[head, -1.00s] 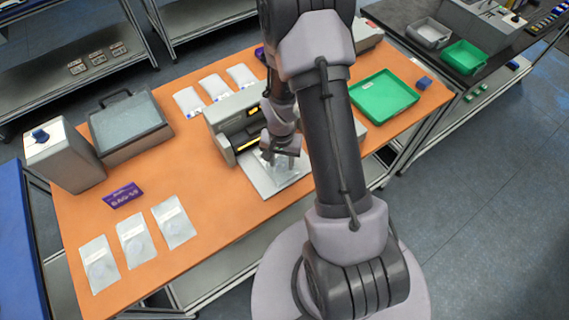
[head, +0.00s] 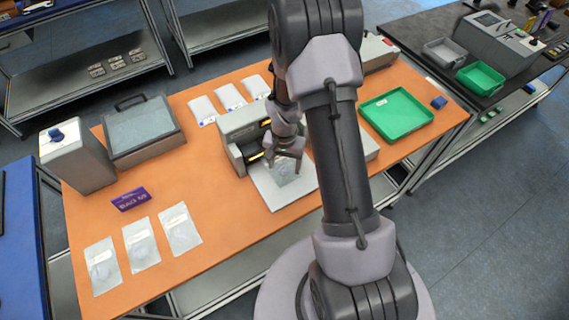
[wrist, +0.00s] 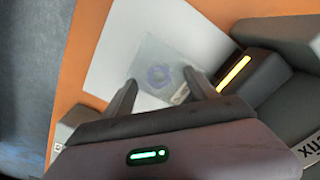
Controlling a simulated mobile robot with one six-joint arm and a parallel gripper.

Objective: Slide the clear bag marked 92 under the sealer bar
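A clear bag (head: 284,181) with a faint round item inside lies on the white plate (head: 276,199) in front of the sealer; its number is not legible. In the wrist view the bar end with a lit yellow strip (wrist: 234,72) is right of the bag. My gripper (head: 285,168) is over the bag; in the wrist view its fingers (wrist: 160,78) are apart, with nothing clearly pinched.
Several more bags lie flat on the orange table, at front left (head: 141,245) and behind the sealer (head: 230,97). A purple sign (head: 130,199), a grey lidded box (head: 143,130) and a tall grey unit (head: 76,160) stand left. A green tray (head: 396,113) is right.

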